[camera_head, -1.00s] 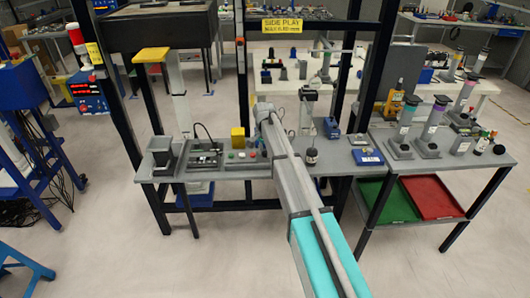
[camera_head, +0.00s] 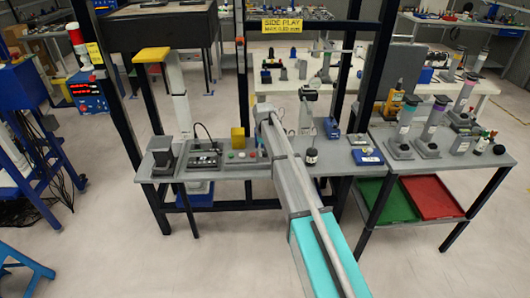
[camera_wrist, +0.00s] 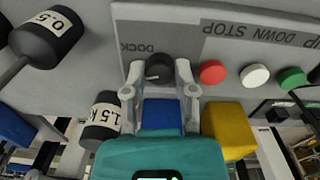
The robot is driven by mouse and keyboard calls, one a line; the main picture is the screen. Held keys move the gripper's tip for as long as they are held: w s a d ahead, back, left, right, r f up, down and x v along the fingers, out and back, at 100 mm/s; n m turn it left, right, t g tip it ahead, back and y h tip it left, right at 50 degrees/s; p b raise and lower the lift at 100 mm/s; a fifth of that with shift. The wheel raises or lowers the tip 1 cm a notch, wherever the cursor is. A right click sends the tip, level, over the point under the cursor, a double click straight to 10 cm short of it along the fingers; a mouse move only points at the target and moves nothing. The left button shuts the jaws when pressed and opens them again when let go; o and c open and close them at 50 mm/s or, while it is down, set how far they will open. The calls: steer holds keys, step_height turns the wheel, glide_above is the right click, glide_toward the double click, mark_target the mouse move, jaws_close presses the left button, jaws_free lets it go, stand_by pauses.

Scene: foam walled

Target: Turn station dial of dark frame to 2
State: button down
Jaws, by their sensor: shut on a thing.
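In the wrist view, a round dark dial (camera_wrist: 158,69) with a pale pointer mark sits on a grey panel beside the printed word DOCK, which appears upside down. My gripper (camera_wrist: 160,76) has its two grey fingers on either side of the dial and is shut on it. The pointer's setting cannot be read, and no numbers show around the dial. In the head view, the dark frame (camera_head: 243,90) stands around the grey bench (camera_head: 220,174). My arm reaches over the bench and hides the dial and fingertips there.
Red (camera_wrist: 212,72), white (camera_wrist: 255,75) and green (camera_wrist: 292,78) buttons line the panel right of the dial. A yellow block (camera_wrist: 228,124) stands close to my right finger. Black weights (camera_wrist: 102,120) are at left. A black box (camera_head: 162,158) stands at the bench's left end.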

steer(key=shift+n, duration=1.4)
steer(key=shift+c, duration=2)
jaws_free()
steer(key=shift+m, duration=0.3)
